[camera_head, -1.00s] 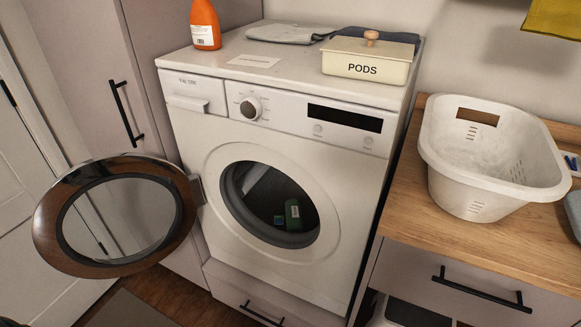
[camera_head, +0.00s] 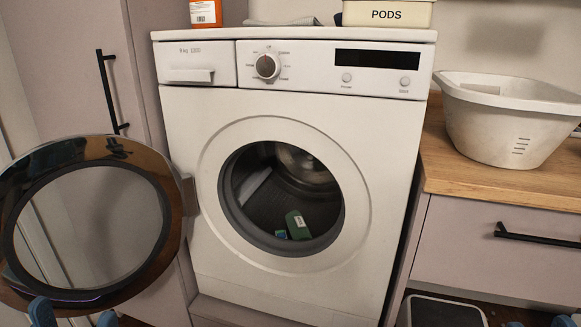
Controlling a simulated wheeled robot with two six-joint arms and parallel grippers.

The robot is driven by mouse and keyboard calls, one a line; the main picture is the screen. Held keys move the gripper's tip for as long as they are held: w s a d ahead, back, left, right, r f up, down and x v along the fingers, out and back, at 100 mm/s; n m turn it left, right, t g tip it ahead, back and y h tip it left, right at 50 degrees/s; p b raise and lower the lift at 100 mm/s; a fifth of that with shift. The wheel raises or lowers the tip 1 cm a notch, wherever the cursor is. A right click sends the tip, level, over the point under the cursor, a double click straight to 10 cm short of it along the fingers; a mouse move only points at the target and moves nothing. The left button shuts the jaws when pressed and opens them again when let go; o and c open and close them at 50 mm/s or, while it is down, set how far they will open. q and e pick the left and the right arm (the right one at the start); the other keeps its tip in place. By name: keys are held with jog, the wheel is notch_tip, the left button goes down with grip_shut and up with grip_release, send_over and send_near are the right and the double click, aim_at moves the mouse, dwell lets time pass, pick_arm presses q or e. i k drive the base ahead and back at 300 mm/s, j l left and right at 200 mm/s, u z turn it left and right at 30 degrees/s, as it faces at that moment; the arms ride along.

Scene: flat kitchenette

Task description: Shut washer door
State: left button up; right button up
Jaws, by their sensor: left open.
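The white washer (camera_head: 400,150) stands in the middle of the head view. Its round door (camera_head: 150,165), with a brown and black rim and clear glass, hangs wide open on the left, hinged at the left side of the opening. The drum opening (camera_head: 300,190) is uncovered, with a green item and a pale item inside. My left gripper (camera_head: 75,314) shows only its blue fingertips at the bottom left, open and empty, at the door's lower edge in the picture. Whether it touches the door I cannot tell. A small part of my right gripper (camera_head: 540,322) shows at the bottom right.
A wooden counter (camera_head: 480,185) with a white basket (camera_head: 515,120) stands right of the washer. A tall cabinet with a black handle (camera_head: 108,90) is behind the door. An orange bottle (camera_head: 205,13) and the PODS box (camera_head: 387,14) sit on the washer.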

aim_at(20, 180)
jog(key=i+j+u, duration=0.1)
jog(key=j+u, duration=0.15)
jog(key=j, duration=0.15)
jog(key=i+j+u, duration=0.1)
jog(key=j+u, duration=0.15)
jog(key=j, duration=0.2)
jog(key=i+j+u, duration=0.25)
jog(key=k+j, duration=0.1)
jog(key=j, duration=0.05)
